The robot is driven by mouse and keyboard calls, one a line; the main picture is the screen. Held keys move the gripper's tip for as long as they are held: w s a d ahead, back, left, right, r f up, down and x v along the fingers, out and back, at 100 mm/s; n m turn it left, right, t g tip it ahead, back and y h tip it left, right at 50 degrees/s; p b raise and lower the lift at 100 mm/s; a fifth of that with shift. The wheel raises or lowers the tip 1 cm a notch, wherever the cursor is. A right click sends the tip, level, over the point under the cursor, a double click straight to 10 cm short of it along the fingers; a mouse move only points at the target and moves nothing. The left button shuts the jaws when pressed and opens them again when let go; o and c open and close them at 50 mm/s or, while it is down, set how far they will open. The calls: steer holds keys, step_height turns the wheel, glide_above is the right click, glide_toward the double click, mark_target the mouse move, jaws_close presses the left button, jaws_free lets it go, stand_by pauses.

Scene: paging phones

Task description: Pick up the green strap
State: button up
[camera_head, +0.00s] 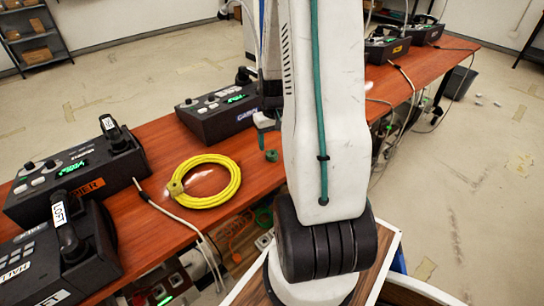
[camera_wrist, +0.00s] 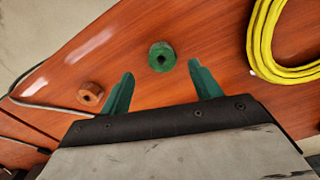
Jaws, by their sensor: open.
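The green strap, a small rolled ring with a dark hole, lies on the wooden table in the head view (camera_head: 271,156). The wrist view shows the green strap (camera_wrist: 162,57) from above, centred just ahead of the gap between my fingertips. My gripper (camera_wrist: 161,69) is open, with one green finger to each side of that line and nothing between them. In the head view my gripper (camera_head: 265,120) hangs close to the strap, partly hidden by my arm. I cannot tell its exact height above the table.
A yellow cable coil (camera_head: 236,182) lies left of the strap. A small brown roll (camera_wrist: 90,93) lies to its left in the wrist view. A phone console labelled CABIN (camera_head: 215,118) stands behind. More consoles (camera_head: 75,170) stand at the left. The table edge is near.

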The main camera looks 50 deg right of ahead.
mark_target(272, 153)
step_height(272, 153, down, 4)
steer(key=shift+w+a+f, duration=0.1)
steer(key=shift+w+f, duration=0.05)
steer(key=shift+f, duration=0.1)
steer(key=shift+c, duration=0.3)
steer(key=c, duration=1)
steer(key=shift+r, duration=0.2)
